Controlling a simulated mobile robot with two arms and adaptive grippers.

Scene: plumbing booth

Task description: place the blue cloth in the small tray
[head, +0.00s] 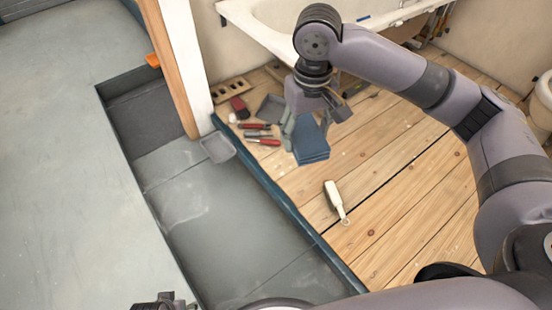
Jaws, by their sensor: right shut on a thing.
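The blue cloth (311,142) shows in the head view as a folded dark-blue piece directly under my right gripper (318,116). My right gripper is shut on the cloth, with its fingers partly hidden by the wrist. A small grey tray (217,148) lies to the left of the cloth, beside the foot of the white post, and looks empty.
Red-handled tools (261,134) and a red item (239,107) lie between the grey tray and the cloth. A white-handled brush-like tool (336,200) lies on the planks (385,200). A bathtub (275,30) stands behind. A wooden post (172,60) rises at the left.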

